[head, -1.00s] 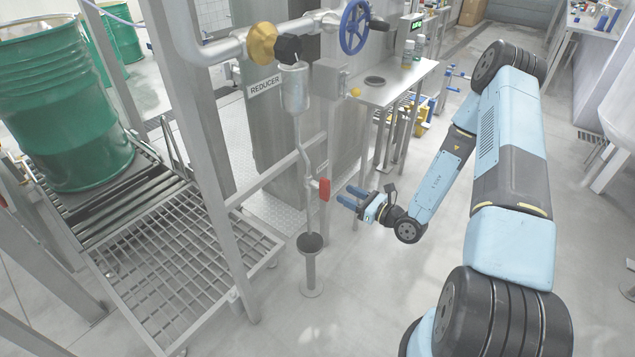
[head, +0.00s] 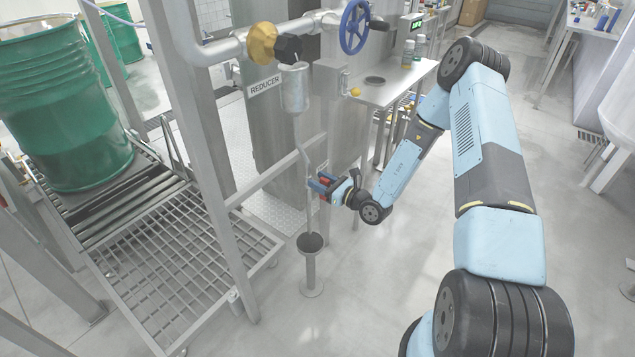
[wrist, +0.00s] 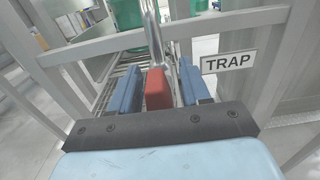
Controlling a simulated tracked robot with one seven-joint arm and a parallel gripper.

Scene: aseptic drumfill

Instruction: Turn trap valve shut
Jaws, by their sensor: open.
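The trap valve's red handle (wrist: 158,88) sits between the two blue fingers of my gripper (wrist: 160,92) in the wrist view. The fingers are open, with a gap on each side of the handle. A TRAP sign (wrist: 229,62) is just right of the handle. In the head view my gripper (head: 318,186) is at the thin vertical drain pipe (head: 304,160), and its fingers largely hide the red handle (head: 326,177). The pipe runs down from a metal trap pot (head: 295,90) towards a floor funnel (head: 310,243).
A frame post (head: 210,170) and grating (head: 180,260) stand left of the valve, with a green drum (head: 65,110) on rollers beyond. A blue handwheel (head: 354,27) and a steel side table (head: 395,85) are above and behind. The floor (head: 400,270) at right front is clear.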

